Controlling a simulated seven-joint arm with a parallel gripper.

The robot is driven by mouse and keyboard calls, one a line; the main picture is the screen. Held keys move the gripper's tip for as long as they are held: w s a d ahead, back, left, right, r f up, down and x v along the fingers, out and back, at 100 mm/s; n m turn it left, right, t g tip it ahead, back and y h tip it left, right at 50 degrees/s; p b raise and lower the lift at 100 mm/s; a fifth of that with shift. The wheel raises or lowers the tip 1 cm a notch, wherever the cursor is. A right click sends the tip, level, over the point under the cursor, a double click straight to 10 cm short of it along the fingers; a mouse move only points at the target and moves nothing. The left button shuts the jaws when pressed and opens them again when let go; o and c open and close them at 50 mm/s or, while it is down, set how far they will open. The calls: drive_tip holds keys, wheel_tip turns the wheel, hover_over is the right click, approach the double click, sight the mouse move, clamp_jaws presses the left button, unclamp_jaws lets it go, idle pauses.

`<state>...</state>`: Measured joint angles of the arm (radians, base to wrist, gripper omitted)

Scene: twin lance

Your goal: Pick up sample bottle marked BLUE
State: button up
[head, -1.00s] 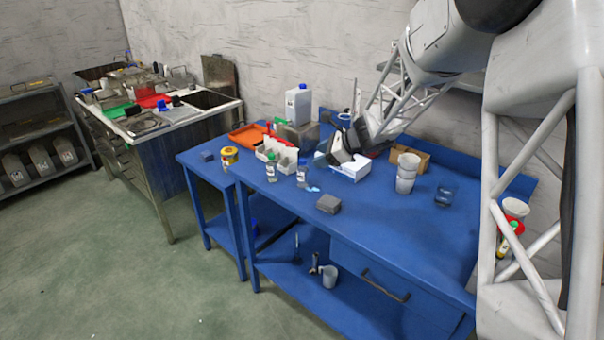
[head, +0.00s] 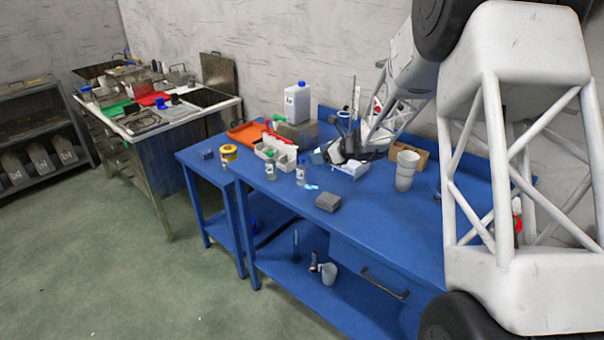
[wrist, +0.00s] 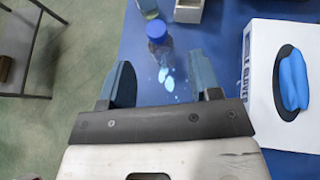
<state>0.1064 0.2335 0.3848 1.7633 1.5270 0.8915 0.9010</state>
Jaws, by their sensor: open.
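A small clear bottle with a blue cap (head: 301,173) stands upright on the blue table (head: 375,210); its label is too small to read. In the wrist view the blue-capped bottle (wrist: 158,40) lies just beyond the fingertips, roughly midway between them and touching neither. A similar bottle with a green cap (head: 270,169) stands to its left. My gripper (head: 327,155) is open and empty, to the right of the blue-capped bottle in the head view. Its two blue-grey fingers (wrist: 163,82) show apart in the wrist view.
A white box with a blue glove (wrist: 284,90) is right of my fingers. A white rack (head: 282,152) stands behind the bottles. A grey block (head: 328,202) sits in front, and stacked white cups (head: 406,170) stand to the right. Pale blue spots mark the table near the bottle.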

sight(304, 158)
drive_tip(key=shift+x, duration=1.15)
drive_tip(key=shift+x, duration=2.55)
drive_tip(key=shift+s+a+r, duration=0.1)
drive_tip(key=shift+a+r, duration=0.05)
drive_tip(key=shift+a, duration=0.05)
clamp_jaws()
